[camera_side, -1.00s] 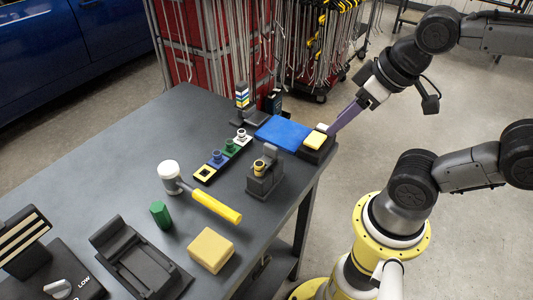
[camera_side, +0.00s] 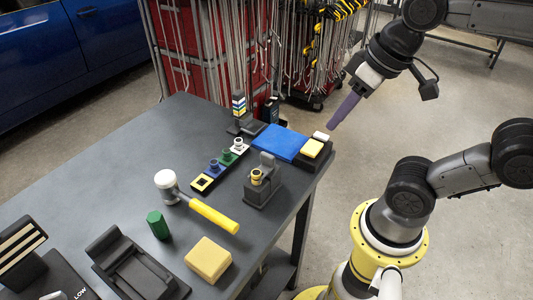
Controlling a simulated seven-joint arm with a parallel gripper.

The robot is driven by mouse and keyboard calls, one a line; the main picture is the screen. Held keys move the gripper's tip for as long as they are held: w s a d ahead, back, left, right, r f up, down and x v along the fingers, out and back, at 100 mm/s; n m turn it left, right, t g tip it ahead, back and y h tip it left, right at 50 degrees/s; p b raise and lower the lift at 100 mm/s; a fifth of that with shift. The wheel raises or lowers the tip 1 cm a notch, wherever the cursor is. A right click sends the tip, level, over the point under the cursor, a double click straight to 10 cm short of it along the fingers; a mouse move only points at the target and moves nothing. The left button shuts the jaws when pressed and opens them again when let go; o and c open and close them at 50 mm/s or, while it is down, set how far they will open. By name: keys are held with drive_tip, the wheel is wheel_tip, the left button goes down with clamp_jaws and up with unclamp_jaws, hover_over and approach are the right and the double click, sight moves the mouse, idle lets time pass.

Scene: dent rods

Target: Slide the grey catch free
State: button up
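My gripper (camera_side: 362,84) is at the upper right, above and past the table's right edge. A long purple piece (camera_side: 344,108) extends from it down and left. I cannot tell whether this is a held rod or part of the gripper. I cannot tell for sure which part is the grey catch. A dark grey holder (camera_side: 262,190) with an upright tab and a brass-coloured ring (camera_side: 257,176) stands near the right edge.
On the table (camera_side: 110,195) are a blue mat (camera_side: 280,142), a strip of coloured squares with pegs (camera_side: 220,166), a yellow-handled mallet (camera_side: 213,216), a green cylinder (camera_side: 158,225), a tan block (camera_side: 208,260), a black cradle (camera_side: 135,265) and a striped stand (camera_side: 18,250).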

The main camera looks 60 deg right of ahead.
drive_tip(key=w+a+r+g, duration=0.3)
drive_tip(key=w+r, duration=0.2)
drive_tip(key=w, duration=0.2)
drive_tip(key=n+g, duration=0.1)
drive_tip(key=g, duration=0.1)
approach(267, 154)
drive_tip(key=f, duration=0.9)
drive_tip(key=shift+s+f, duration=0.1)
drive_tip(key=shift+s, duration=0.1)
clamp_jaws()
idle(0.9)
